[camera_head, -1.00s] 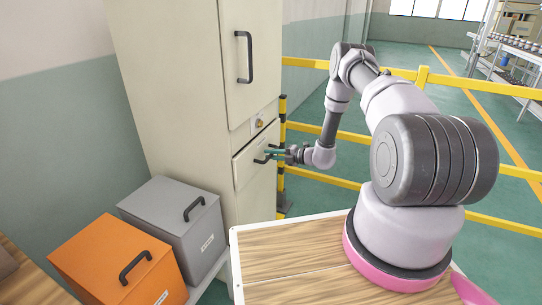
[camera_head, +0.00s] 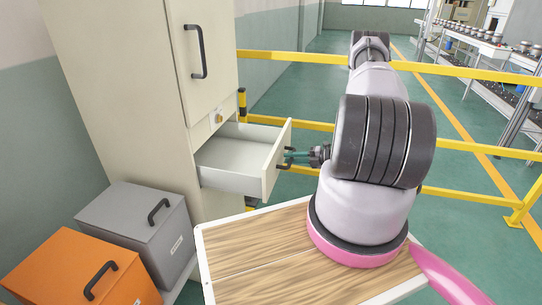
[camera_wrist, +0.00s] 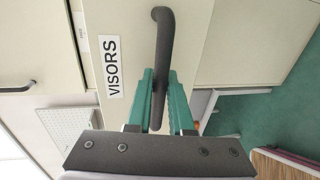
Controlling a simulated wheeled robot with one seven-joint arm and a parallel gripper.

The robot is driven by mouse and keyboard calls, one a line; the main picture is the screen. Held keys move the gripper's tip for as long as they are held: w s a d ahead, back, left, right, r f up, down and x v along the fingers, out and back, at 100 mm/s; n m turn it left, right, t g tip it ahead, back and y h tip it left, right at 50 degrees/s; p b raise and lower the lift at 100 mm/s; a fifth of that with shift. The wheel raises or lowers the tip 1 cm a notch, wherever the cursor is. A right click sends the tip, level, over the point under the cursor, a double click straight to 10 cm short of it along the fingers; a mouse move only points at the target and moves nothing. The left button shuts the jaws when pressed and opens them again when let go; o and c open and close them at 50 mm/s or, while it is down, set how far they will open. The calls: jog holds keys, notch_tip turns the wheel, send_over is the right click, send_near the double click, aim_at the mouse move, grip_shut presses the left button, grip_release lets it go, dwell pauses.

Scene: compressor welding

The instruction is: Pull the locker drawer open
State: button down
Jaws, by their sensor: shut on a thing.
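The locker (camera_head: 120,90) is a tall cream cabinet at the left of the head view. Its drawer (camera_head: 238,178) stands well out from the body, and its inside shows empty where visible. My gripper (camera_head: 290,157) is at the drawer front, shut on the dark drawer handle (camera_wrist: 163,50). In the wrist view the green fingers of my gripper (camera_wrist: 160,95) lie on either side of the handle. A label reading VISORS (camera_wrist: 111,66) is on the drawer front beside the handle. My arm hides part of the wrist in the head view.
A closed locker door with a dark handle (camera_head: 197,51) is above the drawer. A grey box (camera_head: 140,220) and an orange box (camera_head: 75,270) stand at the lower left. A wooden tabletop (camera_head: 260,245) is in front. Yellow rails (camera_head: 290,57) run behind my arm.

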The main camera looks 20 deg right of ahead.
jog(key=shift+f+v, duration=0.2)
jog(key=shift+v, duration=0.7)
jog(key=shift+f+v, duration=0.15)
jog(key=shift+v, duration=0.75)
jog(key=shift+f+v, duration=0.2)
jog(key=shift+v, duration=0.7)
jog(key=shift+d, duration=0.1)
jog(key=c, duration=0.8)
grip_release()
jog(key=v, duration=1)
jog(key=shift+s+d, duration=0.25)
jog(key=shift+d, duration=0.05)
